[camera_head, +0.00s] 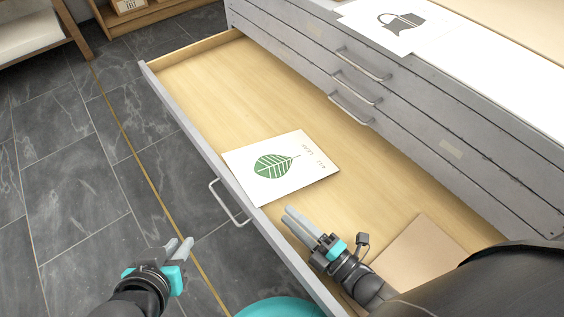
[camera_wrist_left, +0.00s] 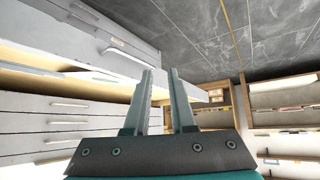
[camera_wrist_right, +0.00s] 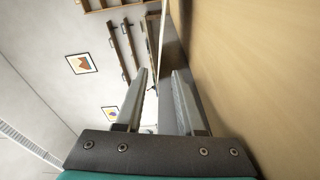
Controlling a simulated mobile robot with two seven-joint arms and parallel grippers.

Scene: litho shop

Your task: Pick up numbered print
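The print (camera_head: 281,167) is a white sheet with a green leaf and small writing along its right side. It lies flat in the open drawer (camera_head: 200,83) of the grey cabinet, near the drawer's front wall. The writing is too small to read. My right gripper (camera_head: 292,219) is inside the drawer, just below the print in the head view and apart from it. In the right wrist view its fingers (camera_wrist_right: 160,92) are parted and empty. My left gripper (camera_head: 180,247) is over the floor outside the drawer front. In the left wrist view its fingers (camera_wrist_left: 160,85) are parted and empty.
A brown board or sheet (camera_head: 420,254) lies in the drawer at lower right, beside my right arm. Another print with a dark bag shape (camera_head: 400,20) lies on the cabinet top. The drawer handle (camera_head: 229,204) sticks out in front. The drawer's far left part is bare.

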